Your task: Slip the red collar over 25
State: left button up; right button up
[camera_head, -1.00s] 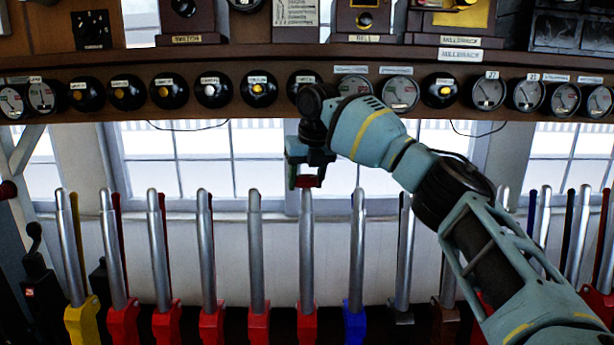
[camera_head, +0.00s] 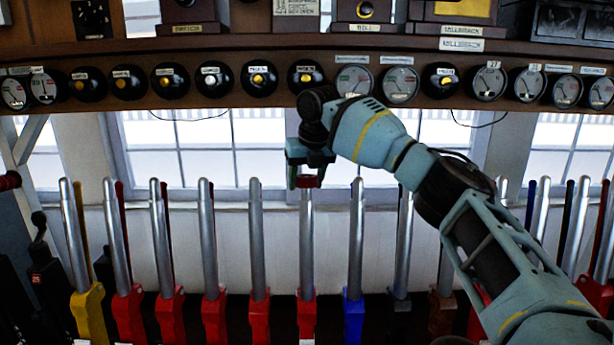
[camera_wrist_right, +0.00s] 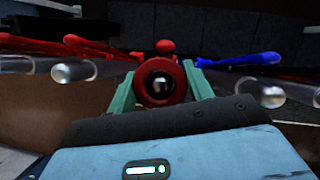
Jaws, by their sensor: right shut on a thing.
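The red collar (camera_head: 309,182) is held by my right gripper (camera_head: 306,172) at the top of a silver lever (camera_head: 306,240) with a red base. In the right wrist view the collar (camera_wrist_right: 137,85) is a thick red ring between the two teal fingers of my right gripper (camera_wrist_right: 160,88). A silvery round end shows through its hole, in line with the lever. I cannot tell whether the collar is around the lever or just above its tip. A small red tag (camera_head: 36,279) at the far left may read 25. My left gripper is out of view.
Silver levers stand close on both sides, including a blue-based one (camera_head: 354,250) to the right and a red-based one (camera_head: 258,250) to the left. A shelf with dials and black round instruments (camera_head: 262,79) runs above my right wrist. Windows are behind.

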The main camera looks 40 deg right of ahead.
jog(key=shift+f, duration=0.2)
jog(key=shift+a+f, duration=0.1)
jog(key=shift+f, duration=0.2)
jog(key=shift+s+f, duration=0.15)
jog(key=shift+f, duration=0.3)
jog(key=o, duration=1.2)
jog(key=shift+c, duration=0.2)
